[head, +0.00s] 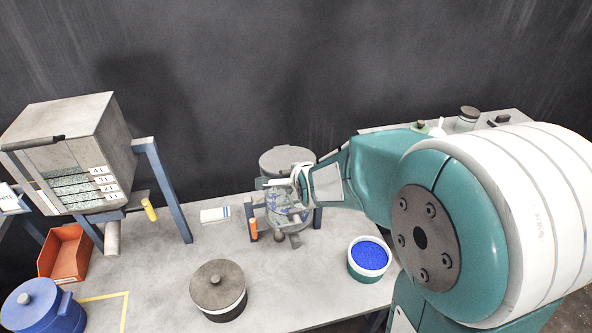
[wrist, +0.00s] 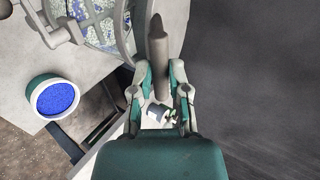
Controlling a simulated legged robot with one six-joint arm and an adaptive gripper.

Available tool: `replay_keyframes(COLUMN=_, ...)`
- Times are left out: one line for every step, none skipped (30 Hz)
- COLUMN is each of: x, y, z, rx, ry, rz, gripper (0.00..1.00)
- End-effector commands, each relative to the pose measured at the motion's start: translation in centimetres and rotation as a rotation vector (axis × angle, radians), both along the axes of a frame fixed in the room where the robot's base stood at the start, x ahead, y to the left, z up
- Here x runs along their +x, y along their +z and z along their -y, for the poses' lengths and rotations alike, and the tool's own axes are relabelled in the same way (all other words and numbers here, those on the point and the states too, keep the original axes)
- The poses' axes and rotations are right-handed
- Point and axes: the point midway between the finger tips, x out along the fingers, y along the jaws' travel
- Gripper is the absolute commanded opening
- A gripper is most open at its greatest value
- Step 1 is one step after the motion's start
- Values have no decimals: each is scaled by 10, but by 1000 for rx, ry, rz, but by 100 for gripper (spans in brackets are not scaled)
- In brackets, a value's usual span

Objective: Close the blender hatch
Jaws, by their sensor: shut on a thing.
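The blender (head: 288,212) stands at the back middle of the table in the head view, a round vessel in a blue frame with blue and pale contents showing. A grey round lid-like part (head: 285,157), perhaps the hatch, shows at its top, partly behind my gripper (head: 302,180). In the wrist view the blender's rounded rim (wrist: 125,35) is at upper left. There my gripper (wrist: 160,92) is shut on a grey tapered handle (wrist: 157,45), which points up between the fingers. Whether the handle belongs to the hatch, and how far the hatch stands open, I cannot tell.
A bowl of blue grains (head: 369,258) stands right of the blender. A dark-lidded pot (head: 218,288) is in front, with a blue lidded pot (head: 42,308) and orange bin (head: 65,253) at left. A grey sieve machine (head: 75,150) stands at left. The table's middle is mostly clear.

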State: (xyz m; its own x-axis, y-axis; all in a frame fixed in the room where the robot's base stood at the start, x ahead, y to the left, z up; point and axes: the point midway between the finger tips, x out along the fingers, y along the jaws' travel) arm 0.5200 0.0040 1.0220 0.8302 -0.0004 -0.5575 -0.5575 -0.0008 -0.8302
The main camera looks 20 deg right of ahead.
Motion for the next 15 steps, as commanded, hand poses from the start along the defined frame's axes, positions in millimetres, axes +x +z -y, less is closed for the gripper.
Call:
replay_keyframes(x=-1, y=-1, z=0, rx=0, ry=0, rz=-3, gripper=0)
replay_keyframes(x=-1, y=-1, z=0, rx=0, ry=0, rz=-3, gripper=0)
replay_keyframes(x=-1, y=-1, z=0, rx=0, ry=0, rz=-3, gripper=0)
replay_keyframes(x=-1, y=-1, z=0, rx=0, ry=0, rz=-3, gripper=0)
replay_keyframes(x=-1, y=0, z=0, rx=0, ry=0, rz=-3, gripper=0)
replay_keyframes(x=-1, y=0, z=0, rx=0, ry=0, rz=-3, gripper=31)
replay_keyframes(x=-1, y=0, z=0, rx=0, ry=0, rz=-3, gripper=44)
replay_keyframes(x=-1, y=0, z=0, rx=0, ry=0, rz=-2, gripper=57)
replay_keyframes(x=-1, y=0, z=0, rx=0, ry=0, rz=-2, gripper=57)
replay_keyframes(x=-1, y=0, z=0, rx=0, ry=0, rz=-2, gripper=57)
replay_keyframes(x=-1, y=0, z=0, rx=0, ry=0, rz=-2, gripper=57)
replay_keyframes(x=0, y=0, z=0, rx=0, ry=0, rz=-2, gripper=57)
replay_keyframes(x=0, y=0, z=0, rx=0, ry=0, rz=-2, gripper=57)
replay_keyframes(x=0, y=-1, z=0, rx=0, ry=0, rz=-2, gripper=57)
replay_keyframes(x=0, y=0, z=0, rx=0, ry=0, rz=-2, gripper=57)
